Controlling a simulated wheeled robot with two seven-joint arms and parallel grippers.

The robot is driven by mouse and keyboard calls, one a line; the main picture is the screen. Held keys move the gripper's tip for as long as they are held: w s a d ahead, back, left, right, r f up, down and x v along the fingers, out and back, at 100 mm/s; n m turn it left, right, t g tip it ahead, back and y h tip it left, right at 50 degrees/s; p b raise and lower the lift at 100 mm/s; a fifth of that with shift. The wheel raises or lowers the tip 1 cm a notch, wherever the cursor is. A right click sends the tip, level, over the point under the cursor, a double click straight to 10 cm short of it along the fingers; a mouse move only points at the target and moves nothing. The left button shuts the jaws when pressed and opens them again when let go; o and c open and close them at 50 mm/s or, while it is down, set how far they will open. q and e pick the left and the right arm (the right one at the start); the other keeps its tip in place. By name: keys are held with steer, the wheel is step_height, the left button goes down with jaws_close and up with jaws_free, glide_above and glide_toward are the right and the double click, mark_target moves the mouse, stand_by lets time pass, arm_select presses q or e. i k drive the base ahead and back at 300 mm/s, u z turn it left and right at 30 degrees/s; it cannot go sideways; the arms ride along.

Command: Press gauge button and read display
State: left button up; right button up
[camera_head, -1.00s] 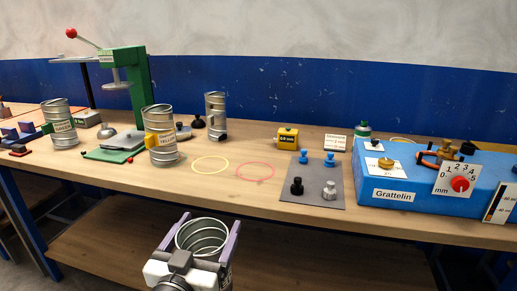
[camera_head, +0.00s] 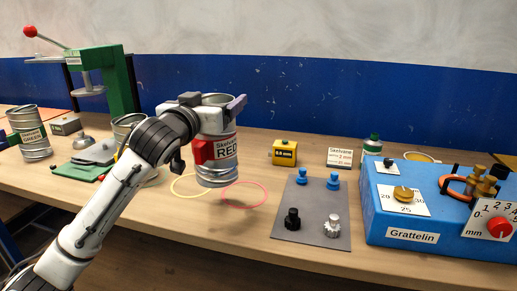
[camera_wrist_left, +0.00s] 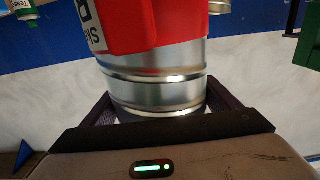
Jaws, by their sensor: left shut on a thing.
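The yellow gauge (camera_head: 284,155) stands at the back of the bench, with a small dark button on top. Its front display ends in "mm", but the digits are too small to read surely. My left gripper (camera_head: 212,101) is shut on a metal duct with a red "Skelvane RED" label (camera_head: 217,152), gripping its upper end. The duct hangs upright over the yellow and red rings, left of the gauge. In the left wrist view the duct (camera_wrist_left: 155,90) sits between the fingers (camera_wrist_left: 157,108). My right gripper is not in view.
A grey mat (camera_head: 312,222) holds blue, black and silver knobs. The blue Grattelin box (camera_head: 410,215) stands at right. A white sign (camera_head: 339,158) is beside the gauge. The yellow ring (camera_head: 187,192) and red ring (camera_head: 250,200) are on the bench (camera_head: 190,216). Green press (camera_head: 118,80) and GREEN duct (camera_head: 30,140) are left.

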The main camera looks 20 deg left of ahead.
mark_target(249, 160)
steer(key=u, duration=0.1)
steer(key=i, duration=0.95)
steer(key=z, duration=0.1)
